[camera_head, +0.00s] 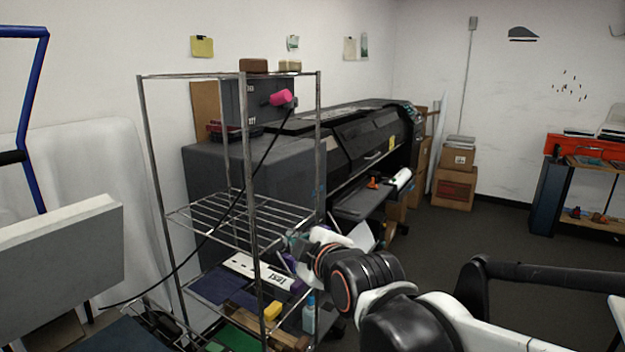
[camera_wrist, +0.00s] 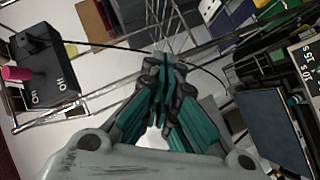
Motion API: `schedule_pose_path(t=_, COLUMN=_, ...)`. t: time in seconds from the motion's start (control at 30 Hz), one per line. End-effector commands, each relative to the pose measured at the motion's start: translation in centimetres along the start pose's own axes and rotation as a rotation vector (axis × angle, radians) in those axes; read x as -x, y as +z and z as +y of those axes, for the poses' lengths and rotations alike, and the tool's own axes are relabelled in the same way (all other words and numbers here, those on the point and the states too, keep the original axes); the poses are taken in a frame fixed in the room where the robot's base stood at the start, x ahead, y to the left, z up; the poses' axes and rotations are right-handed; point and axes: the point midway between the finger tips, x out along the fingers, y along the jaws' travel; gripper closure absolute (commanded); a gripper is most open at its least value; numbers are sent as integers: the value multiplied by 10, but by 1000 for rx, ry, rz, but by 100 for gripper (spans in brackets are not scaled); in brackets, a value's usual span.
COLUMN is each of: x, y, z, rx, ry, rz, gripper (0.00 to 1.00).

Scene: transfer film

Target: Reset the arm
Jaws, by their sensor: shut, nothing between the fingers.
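My gripper (camera_wrist: 165,75) shows in the wrist view with its teal and dark fingers drawn together at the tips, shut and empty. In the head view my black and white arm reaches in from the lower right, and its end is by the right side of the wire rack (camera_head: 249,180). The fingertips there are small and partly lost against the rack, so I cannot tell whether they touch it. The rack's bars also show around the fingers in the wrist view (camera_wrist: 100,103).
A large black printer (camera_head: 355,140) stands behind the rack. A yellow item (camera_head: 272,310) and a spray bottle (camera_head: 309,315) are on the lower shelf. A grey box with a switch (camera_wrist: 42,68) is at left in the wrist view. Cardboard boxes (camera_head: 454,188) stand farther back; the dark floor at right is open.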

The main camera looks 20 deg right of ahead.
Motion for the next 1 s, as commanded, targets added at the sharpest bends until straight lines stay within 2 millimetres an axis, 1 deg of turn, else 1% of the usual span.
schedule_pose_path(t=0.03, x=5, y=18, z=-32, rx=-100, ry=-54, rz=-34, gripper=100)
schedule_pose_path(t=0.07, x=9, y=27, z=-46, rx=-167, ry=-87, rz=-59, gripper=100)
schedule_pose_path(t=0.1, x=16, y=38, z=-66, rx=-257, ry=-128, rz=-98, gripper=100)
schedule_pose_path(t=0.17, x=26, y=56, z=-95, rx=-391, ry=-183, rz=-162, gripper=100)
schedule_pose_path(t=0.2, x=34, y=67, z=-114, rx=-479, ry=-214, rz=-210, gripper=100)
schedule_pose_path(t=0.3, x=54, y=93, z=-157, rx=-678, ry=-272, rz=-333, gripper=100)
schedule_pose_path(t=0.4, x=73, y=114, z=-189, rx=-833, ry=-301, rz=-446, gripper=100)
schedule_pose_path(t=0.43, x=77, y=118, z=-197, rx=-870, ry=-305, rz=-474, gripper=100)
schedule_pose_path(t=0.5, x=86, y=127, z=-210, rx=-937, ry=-310, rz=-528, gripper=100)
schedule_pose_path(t=0.6, x=94, y=133, z=-219, rx=-992, ry=-311, rz=-573, gripper=100)
schedule_pose_path(t=0.7, x=96, y=134, z=-221, rx=-1010, ry=-312, rz=-587, gripper=100)
schedule_pose_path(t=1.0, x=96, y=133, z=-220, rx=-1009, ry=-311, rz=-585, gripper=100)
